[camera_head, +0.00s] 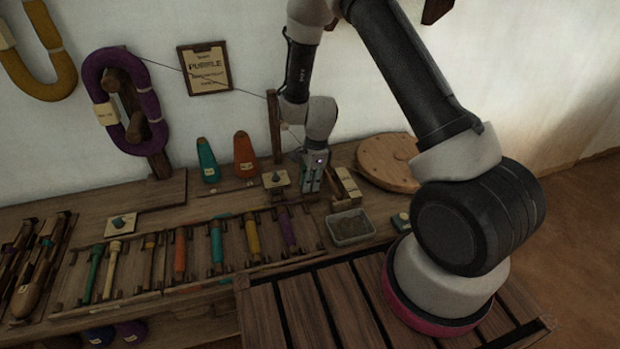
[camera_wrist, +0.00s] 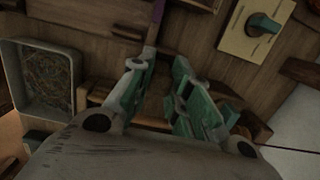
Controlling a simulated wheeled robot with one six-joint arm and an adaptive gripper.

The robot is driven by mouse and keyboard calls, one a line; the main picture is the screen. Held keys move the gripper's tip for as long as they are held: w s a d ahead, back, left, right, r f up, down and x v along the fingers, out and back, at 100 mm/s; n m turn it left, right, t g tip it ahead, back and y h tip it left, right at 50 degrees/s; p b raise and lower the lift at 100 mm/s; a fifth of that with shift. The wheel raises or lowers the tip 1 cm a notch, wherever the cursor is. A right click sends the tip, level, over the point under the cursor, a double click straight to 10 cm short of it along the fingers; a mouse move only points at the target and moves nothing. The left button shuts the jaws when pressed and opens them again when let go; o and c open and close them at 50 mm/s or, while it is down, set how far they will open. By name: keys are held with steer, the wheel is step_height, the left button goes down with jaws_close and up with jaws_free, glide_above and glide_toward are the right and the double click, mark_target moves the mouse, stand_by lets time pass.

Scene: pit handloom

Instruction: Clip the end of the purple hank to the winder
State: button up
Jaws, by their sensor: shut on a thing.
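The purple hank (camera_head: 92,78) hangs on a wooden stand at the left, with a small paper tag on it. A thin dark line of yarn runs from its top past a wooden post (camera_head: 274,128) towards my gripper (camera_head: 312,178). In the wrist view a thin line also shows at the lower right (camera_wrist: 290,149). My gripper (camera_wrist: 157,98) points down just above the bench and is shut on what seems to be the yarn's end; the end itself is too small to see. A pale wooden block (camera_head: 346,184) stands just right of the gripper; I cannot tell whether it is the winder.
A grey tray (camera_head: 350,241) lies in front of the block. Teal (camera_head: 207,160) and orange (camera_head: 244,156) cones stand behind. Racked bobbins, including a purple one (camera_head: 287,228), fill the front.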

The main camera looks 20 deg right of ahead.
stand_by(0.3)
steer(key=o, duration=0.8)
steer(key=shift+o, duration=0.2)
steer(key=o, duration=0.3)
steer(key=shift+r, duration=4.05)
